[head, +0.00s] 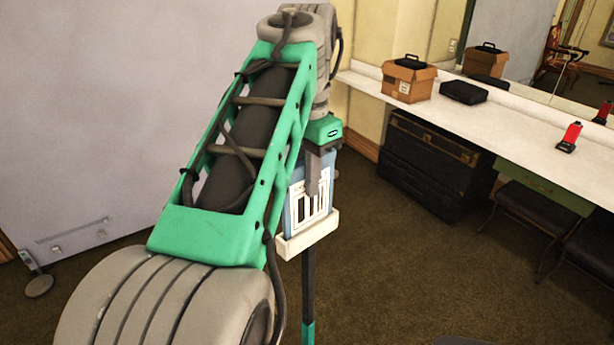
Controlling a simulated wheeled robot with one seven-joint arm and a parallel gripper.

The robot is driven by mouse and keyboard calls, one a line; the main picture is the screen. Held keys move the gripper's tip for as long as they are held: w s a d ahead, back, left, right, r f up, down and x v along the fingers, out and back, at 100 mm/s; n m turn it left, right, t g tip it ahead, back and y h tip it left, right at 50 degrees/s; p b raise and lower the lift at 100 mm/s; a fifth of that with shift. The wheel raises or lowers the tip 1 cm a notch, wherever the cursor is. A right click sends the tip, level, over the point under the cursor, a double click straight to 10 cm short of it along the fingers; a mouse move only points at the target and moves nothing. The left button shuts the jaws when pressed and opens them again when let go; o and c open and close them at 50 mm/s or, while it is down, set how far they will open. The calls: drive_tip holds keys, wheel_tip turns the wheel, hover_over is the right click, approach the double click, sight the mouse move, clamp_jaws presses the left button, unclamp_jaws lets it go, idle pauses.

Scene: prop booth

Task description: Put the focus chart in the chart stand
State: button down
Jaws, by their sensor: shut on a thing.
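The focus chart (297,208) is a blue-edged card with a white and black pattern. It stands roughly upright, with its lower edge at the cream trough of the chart stand (310,238). The trough's front lip hides the chart's bottom edge, so I cannot tell whether it rests fully inside. The stand has a dark pole below the trough. My gripper (315,178) comes down from above and is shut on the chart's upper part. Its grey finger covers part of the chart, and my arm hides what lies to the left.
A long white counter (520,120) runs along the mirror at right. It holds a cardboard box (408,82), a black case (464,92) and a red device (570,135). A dark trunk (435,160) and black chairs stand below. A grey panel (90,110) fills the left.

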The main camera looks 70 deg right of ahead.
drive_tip(key=shift+f, duration=0.1)
drive_tip(key=c, duration=1.3)
unclamp_jaws()
wheel_tip(320, 180, up, 7)
drive_tip(key=p, duration=0.6)
